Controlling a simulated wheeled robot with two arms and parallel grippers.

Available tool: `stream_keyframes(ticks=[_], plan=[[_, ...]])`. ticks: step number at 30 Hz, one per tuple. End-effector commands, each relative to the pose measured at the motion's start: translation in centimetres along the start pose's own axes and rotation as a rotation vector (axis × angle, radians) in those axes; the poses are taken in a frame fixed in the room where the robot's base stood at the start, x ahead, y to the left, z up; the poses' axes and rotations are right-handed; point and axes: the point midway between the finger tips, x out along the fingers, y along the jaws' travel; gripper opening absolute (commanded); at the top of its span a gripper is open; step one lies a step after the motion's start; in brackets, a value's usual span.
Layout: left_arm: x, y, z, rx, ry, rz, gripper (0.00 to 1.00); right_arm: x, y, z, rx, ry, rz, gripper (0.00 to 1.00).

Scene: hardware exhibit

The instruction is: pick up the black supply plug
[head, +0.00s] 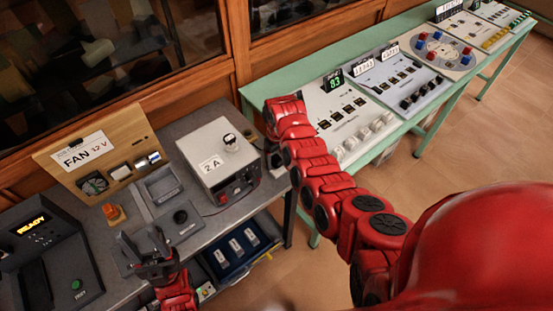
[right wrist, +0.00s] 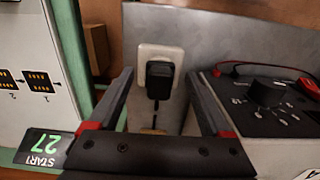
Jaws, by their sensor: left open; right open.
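The black supply plug (right wrist: 160,78) shows in the right wrist view, seated on a white socket plate (right wrist: 161,53) against a grey surface. My right gripper (right wrist: 160,76) is open, with one finger on each side of the plug and visible gaps between. Whether the fingertips reach past the plug's body is hard to tell. In the head view I cannot make out the plug, and my right gripper is mostly hidden beyond the red arm, between the grey bench and the green table. My left gripper (head: 152,254) is open and empty over the front of the grey bench.
A white 2 A box (head: 209,147) stands on the grey bench, close to my right gripper. A wooden FAN 12 V panel (head: 130,142) and a dark READY unit (head: 62,262) are further left. The green table (head: 262,91) with several instrument panels lies right.

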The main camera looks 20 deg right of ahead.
Motion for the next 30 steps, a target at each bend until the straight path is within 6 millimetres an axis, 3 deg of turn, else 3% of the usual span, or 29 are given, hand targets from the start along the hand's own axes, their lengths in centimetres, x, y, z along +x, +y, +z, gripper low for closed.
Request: stream_keyframes(ticks=[8, 21, 30], plan=[[0.02, 0.0, -0.01, 0.0, 0.0, 0.0, 0.5, 0.13, 0.02, -0.02, 0.001, 0.001, 0.0, 0.81], [0.02, 0.0, 0.0, 0.0, 0.0, 0.0, 0.5, 0.11, 0.01, -0.01, 0.0, 0.001, 0.0, 0.01], [-0.01, 0.0, 0.0, 0.0, 0.0, 0.0, 0.5, 0.08, 0.01, -0.02, 0.0, 0.001, 0.0, 0.0]])
